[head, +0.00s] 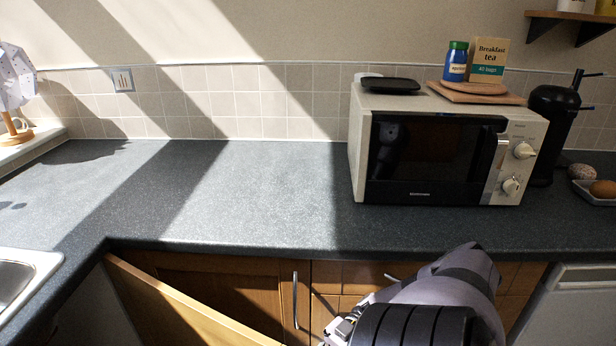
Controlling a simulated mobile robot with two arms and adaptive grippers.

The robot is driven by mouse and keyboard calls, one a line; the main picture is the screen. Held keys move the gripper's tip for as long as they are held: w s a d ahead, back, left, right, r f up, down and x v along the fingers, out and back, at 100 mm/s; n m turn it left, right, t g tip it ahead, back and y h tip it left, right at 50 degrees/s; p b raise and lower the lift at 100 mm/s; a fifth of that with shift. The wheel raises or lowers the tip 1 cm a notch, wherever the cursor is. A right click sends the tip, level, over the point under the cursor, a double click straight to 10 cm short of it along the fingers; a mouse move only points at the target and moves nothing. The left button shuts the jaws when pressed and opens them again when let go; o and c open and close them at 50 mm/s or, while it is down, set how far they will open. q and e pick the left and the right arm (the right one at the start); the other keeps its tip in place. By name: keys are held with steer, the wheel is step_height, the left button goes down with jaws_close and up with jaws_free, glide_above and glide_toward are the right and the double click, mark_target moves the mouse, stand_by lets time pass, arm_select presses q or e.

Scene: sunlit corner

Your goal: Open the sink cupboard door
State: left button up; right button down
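The sink (15,280) is set into the counter at the left edge, only partly in view. Below the counter's inner corner, a wooden door (190,305), which I take as the sink cupboard door, stands swung out from the corner. Its top edge slants down to the right and its lower part is cut off by the frame. Its handle is not visible. My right arm comes in from the bottom right, and part of my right gripper (343,327) shows at the bottom edge, right of the door. Its fingertips are not clear. My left gripper is out of view.
A closed cupboard with a vertical metal handle (295,300) is behind the open door. The counter (270,190) is clear in the middle. A microwave (440,155) stands on the right, with a black dispenser (552,130) beside it. A lamp (14,85) stands at far left.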

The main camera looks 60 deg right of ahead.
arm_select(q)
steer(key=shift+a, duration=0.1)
arm_select(e)
steer(key=shift+f, duration=0.1)
steer(key=c, duration=1.6)
jaws_free()
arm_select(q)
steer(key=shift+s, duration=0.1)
arm_select(e)
steer(key=shift+a, duration=0.1)
